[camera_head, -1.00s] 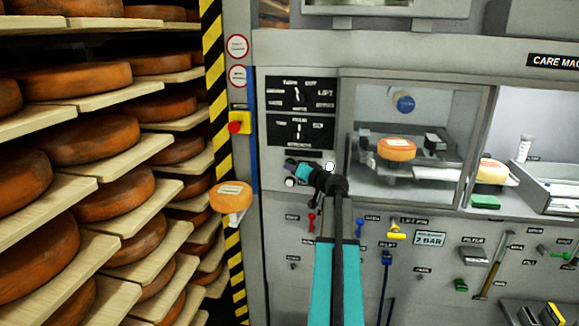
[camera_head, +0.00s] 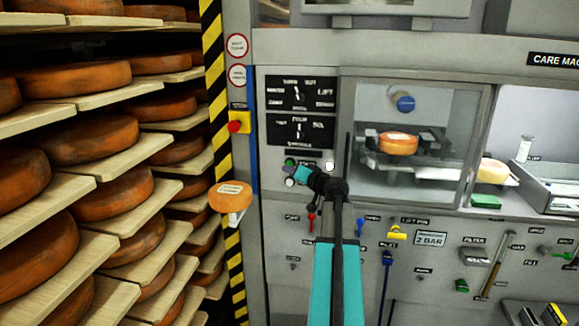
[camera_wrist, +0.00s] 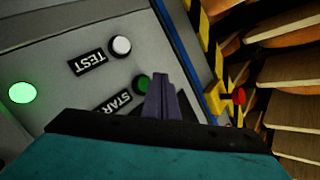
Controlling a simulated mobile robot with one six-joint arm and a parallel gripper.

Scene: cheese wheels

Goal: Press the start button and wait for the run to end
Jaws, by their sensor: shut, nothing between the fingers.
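The green start button (camera_wrist: 141,83) sits beside its START label in the wrist view, partly hidden by my fingers. It also shows as a small green spot (camera_head: 289,162) in the head view. My gripper (camera_wrist: 161,78) is shut and empty, its purple fingertips at the button's right edge in the wrist view. I cannot tell whether they touch it. A white test button (camera_wrist: 120,45) lies near it. A round lamp (camera_wrist: 22,92) glows green. Behind the machine's window, an orange cheese wheel (camera_head: 398,143) sits on a carrier.
A red emergency knob on a yellow box (camera_head: 236,126) is left of the panel. A cheese wheel (camera_head: 230,196) sits on a small bracket below it. Shelves of cheese wheels (camera_head: 75,80) fill the left. Levers and handles (camera_head: 387,258) stick out below the window.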

